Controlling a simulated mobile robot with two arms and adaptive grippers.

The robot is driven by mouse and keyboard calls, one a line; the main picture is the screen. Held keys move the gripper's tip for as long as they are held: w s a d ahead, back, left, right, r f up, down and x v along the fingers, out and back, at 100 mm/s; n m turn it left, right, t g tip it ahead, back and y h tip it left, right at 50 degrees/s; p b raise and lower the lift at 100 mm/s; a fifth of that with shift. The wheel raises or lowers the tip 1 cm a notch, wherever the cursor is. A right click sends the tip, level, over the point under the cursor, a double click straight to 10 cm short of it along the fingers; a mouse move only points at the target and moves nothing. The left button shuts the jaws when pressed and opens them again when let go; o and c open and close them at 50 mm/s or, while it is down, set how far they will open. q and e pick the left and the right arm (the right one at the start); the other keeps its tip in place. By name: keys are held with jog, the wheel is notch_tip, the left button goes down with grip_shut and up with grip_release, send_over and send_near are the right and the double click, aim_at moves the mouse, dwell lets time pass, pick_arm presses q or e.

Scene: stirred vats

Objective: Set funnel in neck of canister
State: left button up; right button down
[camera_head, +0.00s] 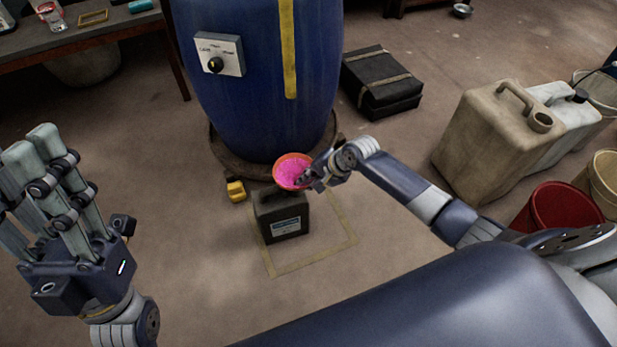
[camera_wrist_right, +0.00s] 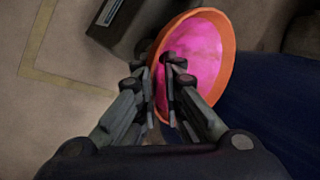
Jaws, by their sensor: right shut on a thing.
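The funnel (camera_head: 291,170) has an orange rim and a bright pink inside. My right gripper (camera_head: 306,180) is shut on its rim, with one finger inside the bowl. The right wrist view shows the funnel (camera_wrist_right: 205,50) and the fingers (camera_wrist_right: 158,75) pinching its wall. The dark canister (camera_head: 270,232) stands on the floor with a pale label on its front. In the head view the funnel overlaps the canister's top back edge. The neck is hidden, so I cannot tell whether the funnel touches it. My left gripper (camera_head: 35,150) is open and empty at the left, away from both.
A big blue vat (camera_head: 262,110) stands right behind the canister. A small yellow object (camera_head: 236,191) lies left of it. Yellow tape (camera_head: 310,262) marks the floor around it. Beige jugs (camera_head: 490,140) and a red bucket (camera_head: 560,212) stand at right. The front floor is clear.

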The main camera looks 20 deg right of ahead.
jog(key=shift+f, duration=0.45)
dwell(0.5)
jog(key=c, duration=1.6)
grip_release()
jog(key=shift+c, duration=0.2)
